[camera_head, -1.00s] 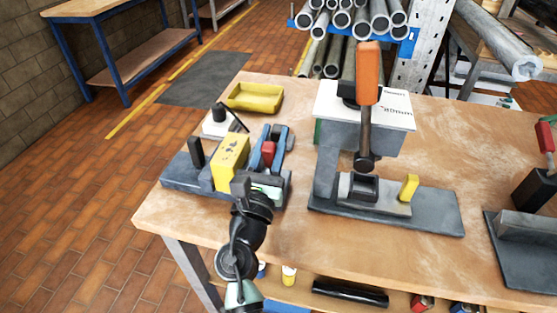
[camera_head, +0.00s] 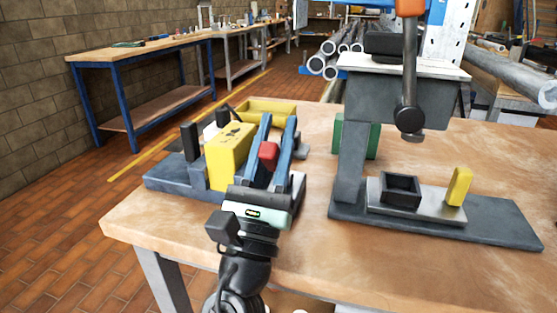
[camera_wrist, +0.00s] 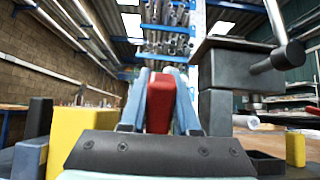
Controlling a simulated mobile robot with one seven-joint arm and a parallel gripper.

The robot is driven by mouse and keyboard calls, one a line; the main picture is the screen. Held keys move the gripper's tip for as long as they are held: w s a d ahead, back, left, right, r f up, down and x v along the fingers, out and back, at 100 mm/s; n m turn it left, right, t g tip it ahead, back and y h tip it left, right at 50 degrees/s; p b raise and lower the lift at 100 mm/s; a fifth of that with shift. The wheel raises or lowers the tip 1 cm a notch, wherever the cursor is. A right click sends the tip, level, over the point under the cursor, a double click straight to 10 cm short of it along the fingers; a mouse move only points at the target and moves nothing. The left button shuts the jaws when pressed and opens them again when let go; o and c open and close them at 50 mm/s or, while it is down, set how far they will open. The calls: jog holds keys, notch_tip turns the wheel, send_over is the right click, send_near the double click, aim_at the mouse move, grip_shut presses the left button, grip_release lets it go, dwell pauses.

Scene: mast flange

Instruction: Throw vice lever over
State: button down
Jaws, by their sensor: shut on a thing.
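The vice has a yellow block (camera_head: 230,157) on a dark grey base (camera_head: 165,175) at the bench's left front, with black upright parts beside it. A red grip (camera_head: 268,151), apparently the vice lever's end, shows just right of the yellow block. My gripper (camera_head: 277,128) comes from the front, its two blue fingers on either side of the red grip, shut on it. In the wrist view the red grip (camera_wrist: 160,101) stands upright between the fingers. The lever's lower part and pivot are hidden behind the gripper body.
A drill-press-like machine (camera_head: 350,160) with an orange-handled lever stands to the right; its base carries a black block and a yellow piece (camera_head: 459,186). A yellow tray (camera_head: 265,110) lies behind the vice. Bare bench top (camera_head: 300,250) lies in front.

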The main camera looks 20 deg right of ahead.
aim_at(268, 164)
jog(key=shift+s+a+f+b, duration=0.15)
jog(key=shift+s+f+b, duration=0.15)
jog(key=shift+b, duration=0.8)
jog(key=shift+r+t+h+b, duration=0.1)
jog(key=shift+t+h+b, duration=0.2)
jog(key=shift+t+b, duration=0.1)
jog(key=c, duration=0.6)
grip_release()
jog(key=shift+c, duration=0.2)
jog(key=v, duration=0.3)
jog(key=shift+s+a, duration=0.3)
jog(key=shift+s, duration=0.05)
jog(key=s+a+p, duration=0.2)
jog(key=s+a, duration=0.4)
jog(key=s, duration=0.3)
jog(key=shift+s, duration=0.2)
jog(key=shift+a, duration=0.1)
